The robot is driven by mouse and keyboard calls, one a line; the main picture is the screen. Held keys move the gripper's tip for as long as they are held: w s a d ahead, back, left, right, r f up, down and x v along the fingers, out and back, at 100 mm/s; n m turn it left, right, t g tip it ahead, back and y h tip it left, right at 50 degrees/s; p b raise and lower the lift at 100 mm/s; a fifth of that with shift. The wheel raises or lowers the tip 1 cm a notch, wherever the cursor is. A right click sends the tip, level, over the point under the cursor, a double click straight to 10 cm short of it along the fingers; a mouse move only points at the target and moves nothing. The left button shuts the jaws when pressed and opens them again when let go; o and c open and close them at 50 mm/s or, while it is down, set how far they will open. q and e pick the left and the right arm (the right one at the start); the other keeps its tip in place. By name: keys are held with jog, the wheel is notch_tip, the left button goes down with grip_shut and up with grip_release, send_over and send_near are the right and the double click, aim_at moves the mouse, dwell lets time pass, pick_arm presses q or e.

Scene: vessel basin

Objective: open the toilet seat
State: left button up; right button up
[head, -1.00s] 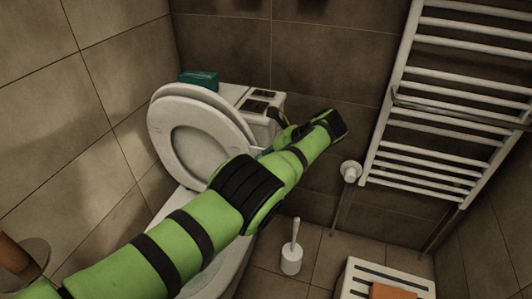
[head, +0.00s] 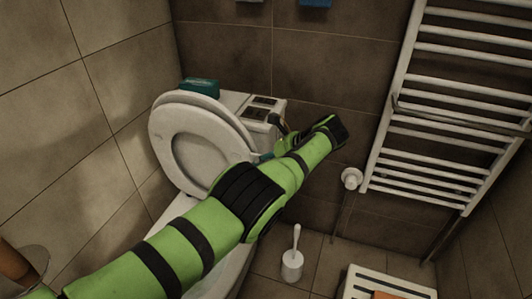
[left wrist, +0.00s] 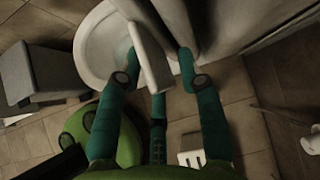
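The toilet seat (head: 172,155) is a white oval ring, raised and leaning back toward the cistern, with the lid (head: 205,103) behind it. The bowl (head: 160,222) below is partly hidden by my left arm. My left gripper (head: 267,156) is at the right edge of the raised seat, mostly hidden by my forearm. In the left wrist view, its teal fingers (left wrist: 158,62) are spread apart, with a white edge (left wrist: 150,65) between them, seemingly of the seat or lid. I cannot tell whether they touch it. My right gripper is in neither view.
A teal box (head: 200,86) stands on the cistern (head: 232,100). A white towel radiator (head: 430,150) is on the wall at right. A toilet brush (head: 292,265) and a white slatted stool (head: 365,283) stand on the floor. A tiled wall (head: 90,100) is at left.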

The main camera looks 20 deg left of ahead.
pick_arm(q)
notch_tip(320, 180, up, 10)
jog(key=shift+f, duration=0.1)
dwell(0.4)
